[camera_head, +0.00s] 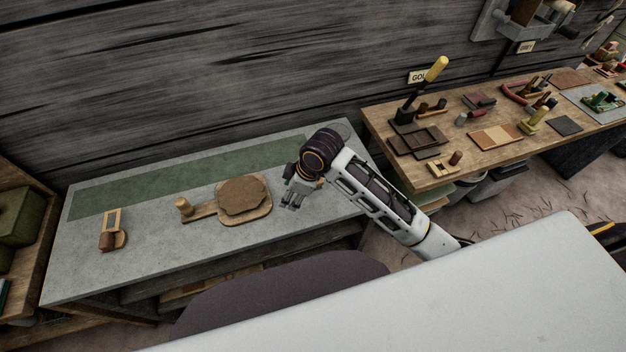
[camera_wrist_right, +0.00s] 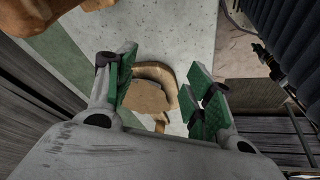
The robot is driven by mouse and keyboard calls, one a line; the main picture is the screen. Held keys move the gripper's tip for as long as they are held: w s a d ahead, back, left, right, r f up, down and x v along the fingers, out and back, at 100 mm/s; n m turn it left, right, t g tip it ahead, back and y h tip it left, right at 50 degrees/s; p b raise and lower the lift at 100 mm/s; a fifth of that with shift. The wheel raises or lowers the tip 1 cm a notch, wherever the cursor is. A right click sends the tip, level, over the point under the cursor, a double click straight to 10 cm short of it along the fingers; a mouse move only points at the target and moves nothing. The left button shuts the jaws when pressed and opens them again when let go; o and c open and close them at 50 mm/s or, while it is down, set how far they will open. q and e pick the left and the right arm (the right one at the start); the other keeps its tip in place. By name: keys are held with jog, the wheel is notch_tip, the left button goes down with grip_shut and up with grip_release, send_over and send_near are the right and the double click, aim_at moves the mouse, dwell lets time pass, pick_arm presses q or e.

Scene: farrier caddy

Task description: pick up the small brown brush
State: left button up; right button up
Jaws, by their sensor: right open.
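I cannot make out with certainty which thing is the small brown brush. On the grey bench, a short wooden knob-handled piece (camera_head: 184,206) lies beside a round-cornered wooden board (camera_head: 262,212) with a darker brown slab (camera_head: 243,195) on it. A small wooden piece with a brown rounded end (camera_head: 108,240) lies farther left. My right gripper (camera_head: 291,201) is open and empty above the bench, just right of the board. In the right wrist view the open green-padded fingers (camera_wrist_right: 162,82) have the brown slab (camera_wrist_right: 145,97) showing between them. My left gripper is out of view.
The grey bench (camera_head: 160,255) has a green strip (camera_head: 150,183) along its back and clear room at its front. A wooden table (camera_head: 475,160) at right holds several tools, trays and blocks. A dark plank wall (camera_head: 200,80) stands behind.

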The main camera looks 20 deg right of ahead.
jog(key=w+d+r+n+h, duration=0.1)
jog(key=w+d+r+n, duration=0.1)
jog(key=r, duration=0.2)
jog(key=w+d+r+n+g+h, duration=0.1)
jog(key=w+d+r+n, duration=0.2)
jog(key=r, duration=0.1)
jog(key=w+d+r+n+g+h, duration=0.1)
jog(key=w+d+r+n, duration=0.1)
jog(key=w+d+r, duration=0.1)
jog(key=shift+w+r+n, duration=0.1)
jog(key=shift+r+n, duration=0.3)
jog(key=shift+w+d+r+h, duration=0.15)
jog(key=shift+d+r+h, duration=0.15)
jog(key=shift+d+r, duration=0.1)
jog(key=shift+a+f+p, duration=0.1)
jog(key=shift+f+p, duration=0.25)
jog(key=shift+f, duration=4)
